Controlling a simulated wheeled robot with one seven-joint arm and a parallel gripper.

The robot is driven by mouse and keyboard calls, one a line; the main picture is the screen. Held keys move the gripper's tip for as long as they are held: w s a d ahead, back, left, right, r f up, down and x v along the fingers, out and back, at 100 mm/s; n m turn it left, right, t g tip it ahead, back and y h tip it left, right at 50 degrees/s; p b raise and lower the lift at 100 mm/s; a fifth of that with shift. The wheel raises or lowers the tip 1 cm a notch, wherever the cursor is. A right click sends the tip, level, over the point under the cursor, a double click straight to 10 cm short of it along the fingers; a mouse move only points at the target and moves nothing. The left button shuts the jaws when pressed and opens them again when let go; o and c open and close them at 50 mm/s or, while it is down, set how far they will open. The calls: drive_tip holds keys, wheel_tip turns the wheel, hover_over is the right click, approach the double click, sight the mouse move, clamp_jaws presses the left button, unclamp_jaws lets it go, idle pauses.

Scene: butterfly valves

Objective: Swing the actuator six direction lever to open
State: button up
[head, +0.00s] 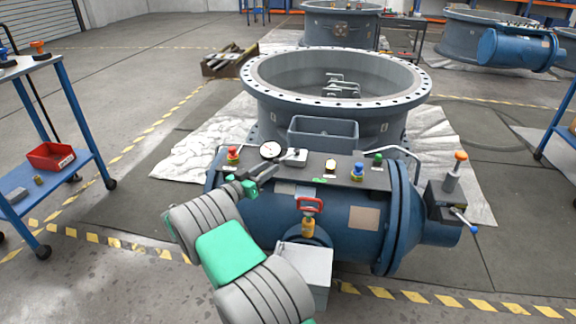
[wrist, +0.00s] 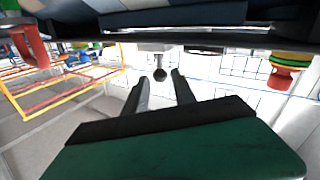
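The blue actuator (head: 310,215) lies in front of a large grey flanged valve ring (head: 335,90). On its dark top plate is a small light box (head: 291,158) with a short lever, which looks like the direction lever; no label is readable. My gripper (head: 270,172) reaches over the plate just left of this box. In the wrist view my gripper (wrist: 162,78) has its two fingers apart, with a dark ball knob (wrist: 160,74) between or just beyond the tips. Contact cannot be told. The lever's stem is mostly hidden.
Nearby on the plate are a round gauge (head: 270,150), a red knob (head: 232,154), a yellow button (head: 330,166), a blue knob (head: 357,171) and a green knob (head: 378,158). A red handle (head: 309,206) is on the front.

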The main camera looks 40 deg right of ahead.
drive_tip(key=d, duration=0.3)
drive_tip(key=w+d+b, duration=0.1)
drive_tip(key=d, duration=0.3)
drive_tip(key=d+b, duration=0.1)
drive_tip(key=d, duration=0.2)
drive_tip(key=shift+w+d, duration=0.25)
drive_tip(key=shift+w, duration=0.1)
drive_tip(key=shift+c, duration=0.4)
clamp_jaws()
